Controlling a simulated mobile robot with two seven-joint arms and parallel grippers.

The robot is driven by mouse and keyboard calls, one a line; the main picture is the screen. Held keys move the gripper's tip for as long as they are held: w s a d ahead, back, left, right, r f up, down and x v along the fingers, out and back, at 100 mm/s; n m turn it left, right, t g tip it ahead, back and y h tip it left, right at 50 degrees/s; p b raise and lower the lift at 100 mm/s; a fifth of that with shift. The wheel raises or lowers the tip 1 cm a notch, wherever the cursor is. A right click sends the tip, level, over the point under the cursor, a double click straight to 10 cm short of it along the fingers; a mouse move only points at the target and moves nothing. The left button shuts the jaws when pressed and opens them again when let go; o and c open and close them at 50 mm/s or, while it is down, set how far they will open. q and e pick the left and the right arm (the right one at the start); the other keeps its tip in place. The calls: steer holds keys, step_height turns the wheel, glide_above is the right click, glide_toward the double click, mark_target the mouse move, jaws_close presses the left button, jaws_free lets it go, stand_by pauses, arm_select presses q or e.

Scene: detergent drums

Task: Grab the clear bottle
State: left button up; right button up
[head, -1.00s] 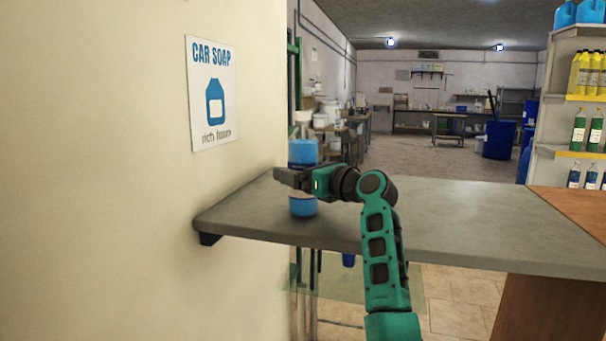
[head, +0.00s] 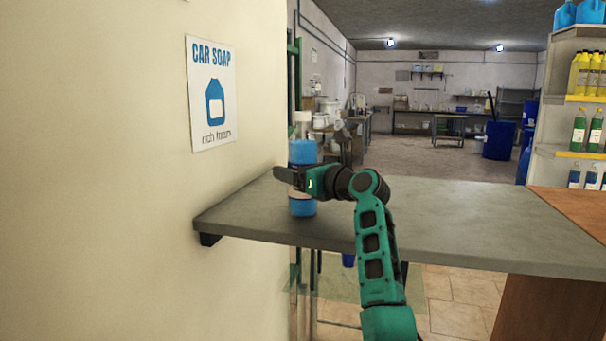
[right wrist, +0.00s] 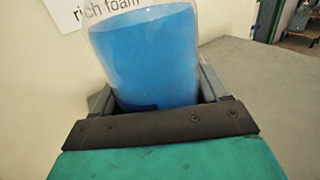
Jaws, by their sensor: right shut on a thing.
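The clear bottle (head: 302,152) has blue liquid or a blue label and a pale cap. It stands upright near the left end of the grey counter (head: 450,215) in the head view. My right gripper (head: 290,179) is shut around its middle from the right and hides part of it. In the right wrist view the bottle (right wrist: 147,50) sits between the fingers of my right gripper (right wrist: 155,95), tilted in the picture. Whether its base touches the counter is hard to tell. My left gripper is not in view.
A cream wall with a car soap sign (head: 212,95) stands close on the left. A shelf (head: 570,100) with yellow, green and blue bottles is at the right. The counter is bare right of my arm. A brown wooden surface (head: 575,205) adjoins it.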

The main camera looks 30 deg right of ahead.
steer(key=shift+c, duration=1.4)
steer(key=shift+r, duration=0.1)
steer(key=shift+c, duration=0.6)
